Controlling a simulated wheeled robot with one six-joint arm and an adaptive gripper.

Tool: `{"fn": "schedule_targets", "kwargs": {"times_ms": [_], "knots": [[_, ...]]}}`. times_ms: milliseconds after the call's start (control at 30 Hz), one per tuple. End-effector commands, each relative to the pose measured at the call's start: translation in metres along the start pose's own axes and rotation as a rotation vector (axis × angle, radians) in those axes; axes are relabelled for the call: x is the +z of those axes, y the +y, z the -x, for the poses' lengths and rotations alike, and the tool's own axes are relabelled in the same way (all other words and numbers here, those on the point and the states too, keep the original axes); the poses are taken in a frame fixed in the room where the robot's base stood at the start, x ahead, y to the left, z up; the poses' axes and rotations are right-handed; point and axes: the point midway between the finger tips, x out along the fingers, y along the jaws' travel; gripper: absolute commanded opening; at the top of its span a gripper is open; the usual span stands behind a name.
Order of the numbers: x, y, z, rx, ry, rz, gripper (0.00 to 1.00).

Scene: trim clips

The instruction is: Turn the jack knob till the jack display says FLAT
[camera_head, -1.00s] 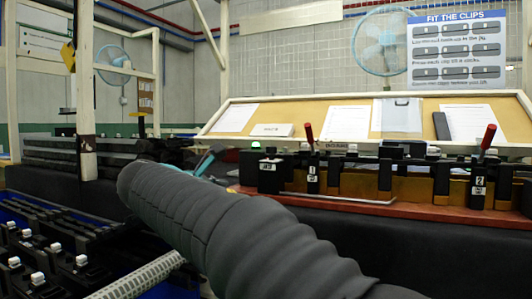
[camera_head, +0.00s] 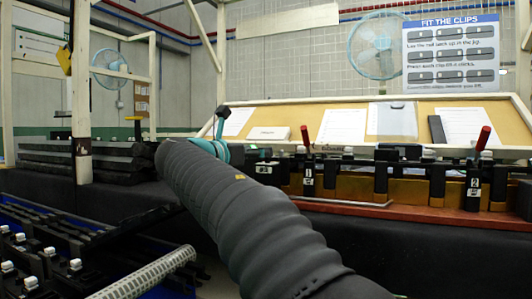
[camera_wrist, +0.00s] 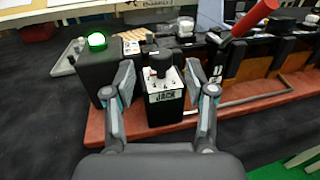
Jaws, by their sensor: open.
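In the wrist view a black box labelled JACK (camera_wrist: 166,98) stands at the edge of a red-brown board. The dark jack knob (camera_wrist: 160,63) rises from its pale, marked top plate. My gripper (camera_wrist: 160,72) is open, with one finger on each side of the box and knob. Both fingers look apart from the knob; their exact height relative to it is hard to tell. No display reading FLAT or anything else is legible.
A black box with a lit green lamp (camera_wrist: 97,40) stands just left of the jack box. A red-handled clamp (camera_wrist: 255,16) leans in at the upper right. The red-brown board (camera_head: 425,212) carries further black fixtures. Black parts crowd the lower left.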

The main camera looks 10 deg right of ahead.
Motion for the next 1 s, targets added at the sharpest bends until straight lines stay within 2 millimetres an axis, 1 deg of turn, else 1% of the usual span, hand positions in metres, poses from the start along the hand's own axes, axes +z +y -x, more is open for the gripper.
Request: {"fn": "schedule_targets", "kwargs": {"times_ms": [33,100,300,500,733,767,800,867,900,967,1000], "knots": [[-0.001,0.0,-0.011,-0.003,0.0,0.001,0.55],[-0.001,-0.001,-0.022,-0.003,0.0,0.0,0.55],[-0.001,0.0,-0.045,-0.001,0.001,0.0,0.55],[0.0,0.0,-0.053,0.0,0.0,-0.001,0.55],[0.0,0.0,-0.054,0.001,0.0,0.0,0.55],[0.0,0.0,-0.054,0.001,0.0,0.0,0.5],[0.0,0.0,-0.053,0.001,0.0,0.0,0.4],[0.0,0.0,-0.053,0.001,0.0,0.0,0.25],[0.0,0.0,-0.053,0.001,0.0,0.0,0.15],[0.0,0.0,-0.053,0.001,0.0,0.0,0.0],[0.0,0.0,-0.053,0.001,0.0,0.0,0.0]]}}
